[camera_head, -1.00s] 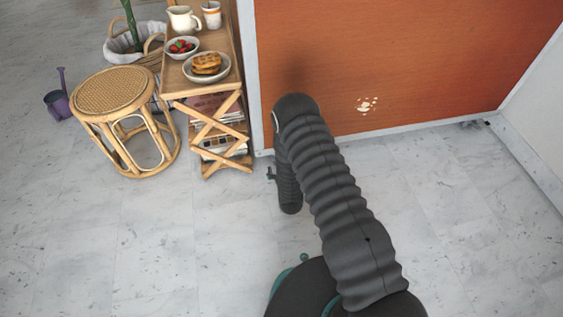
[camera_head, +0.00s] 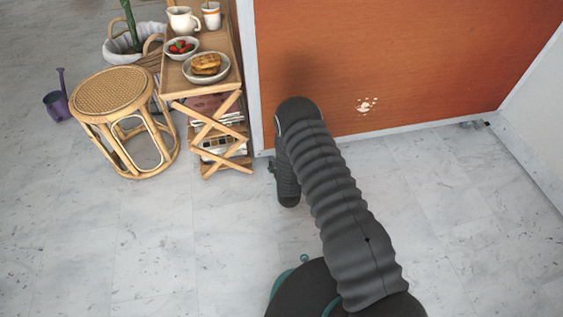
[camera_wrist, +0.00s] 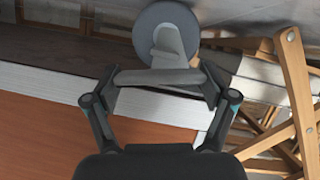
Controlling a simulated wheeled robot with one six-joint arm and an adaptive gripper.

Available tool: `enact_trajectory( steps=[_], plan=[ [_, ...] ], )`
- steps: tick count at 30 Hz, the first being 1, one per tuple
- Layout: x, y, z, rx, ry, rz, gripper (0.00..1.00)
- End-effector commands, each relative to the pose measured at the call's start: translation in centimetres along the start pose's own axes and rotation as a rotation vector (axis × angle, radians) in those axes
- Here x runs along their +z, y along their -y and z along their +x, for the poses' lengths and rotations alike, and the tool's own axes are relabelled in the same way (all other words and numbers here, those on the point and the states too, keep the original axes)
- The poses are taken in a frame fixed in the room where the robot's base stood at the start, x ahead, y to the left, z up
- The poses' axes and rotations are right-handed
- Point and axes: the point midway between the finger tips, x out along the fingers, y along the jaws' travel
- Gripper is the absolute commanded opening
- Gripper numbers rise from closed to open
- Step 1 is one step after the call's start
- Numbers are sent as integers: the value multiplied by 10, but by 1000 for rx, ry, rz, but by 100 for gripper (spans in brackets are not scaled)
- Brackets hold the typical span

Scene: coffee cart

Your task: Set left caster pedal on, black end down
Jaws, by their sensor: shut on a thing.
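In the wrist view, a round grey caster wheel (camera_wrist: 176,20) with a paler bracket stands at the top middle. My gripper (camera_wrist: 160,80) is shut on the caster pedal (camera_wrist: 150,77), a grey bar running crosswise between the fingertips just below the wheel. The pedal overlaps the caster bracket in the picture; whether they touch I cannot tell. Which part of the pedal is black does not show clearly. In the head view my arm hides most of the gripper, and only a small part (camera_head: 271,166) shows low beside the cart's left corner.
The orange cart panel (camera_head: 420,60) with a pale lower edge stands close ahead. A folding wooden stand (camera_head: 233,70) with food and a rattan stool (camera_head: 112,92) are at the left. Another caster (camera_head: 474,125) shows under the cart's right end. The marble floor in front is clear.

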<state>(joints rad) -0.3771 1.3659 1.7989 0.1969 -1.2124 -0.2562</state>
Motion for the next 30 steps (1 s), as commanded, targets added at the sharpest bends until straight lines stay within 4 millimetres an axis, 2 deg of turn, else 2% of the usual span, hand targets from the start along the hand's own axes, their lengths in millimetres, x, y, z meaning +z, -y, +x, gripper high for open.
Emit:
enact_trajectory(
  steps=[7,21,30],
  plan=[
    [1,0,0,-28,-2,53,48],
    [2,-2,1,-142,-2,331,48],
    [1,-3,1,-188,-2,440,48]
  ],
)
